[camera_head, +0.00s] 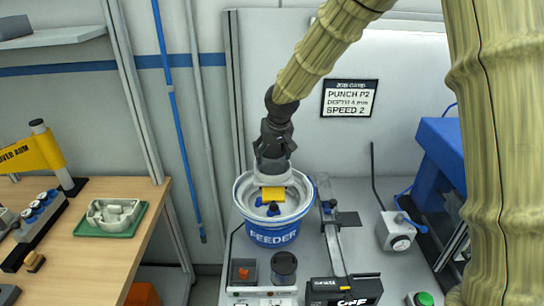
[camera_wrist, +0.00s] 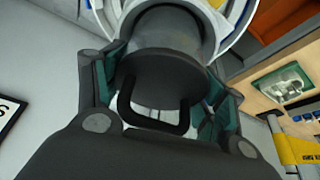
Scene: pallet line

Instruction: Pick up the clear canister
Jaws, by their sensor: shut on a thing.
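The clear canister (camera_wrist: 165,65) is between my fingers in the wrist view, with a dark round lid, a loop handle and a greyish see-through body. In the head view the canister (camera_head: 271,169) hangs below my gripper (camera_head: 273,150), over the mouth of the white and blue feeder bucket (camera_head: 272,237). My gripper is shut on it, with a finger on each side. How far its lower end is from the bucket's inside I cannot tell.
A yellow piece (camera_head: 273,194) shows at the bucket's mouth. A dark lidded jar (camera_head: 284,268) and a small box with a red top (camera_head: 243,272) stand on the grey bench. A wooden table (camera_head: 118,248) with a green tray (camera_head: 110,226) is at left.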

